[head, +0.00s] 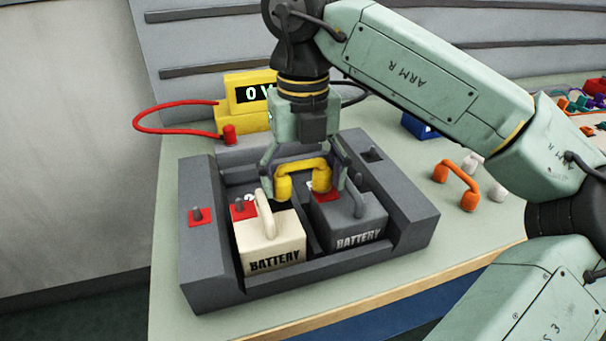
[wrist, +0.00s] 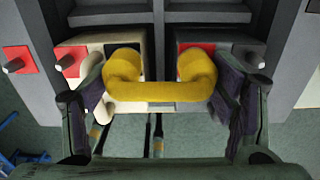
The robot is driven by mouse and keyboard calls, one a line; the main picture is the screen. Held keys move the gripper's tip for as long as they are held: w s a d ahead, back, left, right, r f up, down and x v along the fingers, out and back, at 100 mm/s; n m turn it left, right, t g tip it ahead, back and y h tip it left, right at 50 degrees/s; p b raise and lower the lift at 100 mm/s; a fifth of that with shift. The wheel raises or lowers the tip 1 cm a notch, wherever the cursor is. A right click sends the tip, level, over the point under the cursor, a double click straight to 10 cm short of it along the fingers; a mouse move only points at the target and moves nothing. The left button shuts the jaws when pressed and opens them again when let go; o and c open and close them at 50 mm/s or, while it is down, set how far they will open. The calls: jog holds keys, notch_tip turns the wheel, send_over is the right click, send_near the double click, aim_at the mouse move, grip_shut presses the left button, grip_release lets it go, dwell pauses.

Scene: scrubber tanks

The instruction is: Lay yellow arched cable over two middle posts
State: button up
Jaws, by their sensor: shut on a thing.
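The yellow arched cable (head: 303,168) is held between the fingers of my gripper (head: 304,185), which is shut on it. In the wrist view the yellow cable (wrist: 160,90) spans the gap between the cream battery (head: 268,243) and the dark grey battery (head: 348,222). Its left end is at a black pad (wrist: 114,49) on the cream battery, its right end at a red pad (wrist: 197,49) on the grey battery. The two middle posts are hidden by the cable, so I cannot tell whether its ends are seated on them.
The batteries stand in a dark grey tray (head: 205,262) with a red-pad post (head: 198,216) and a black-pad post (head: 371,155) on its sides. A yellow meter (head: 243,95) with a red lead stands behind. An orange arched cable (head: 458,172) stands on the table at right.

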jog(key=shift+f, duration=0.45)
jog(key=o, duration=1.2)
jog(key=c, duration=0.5)
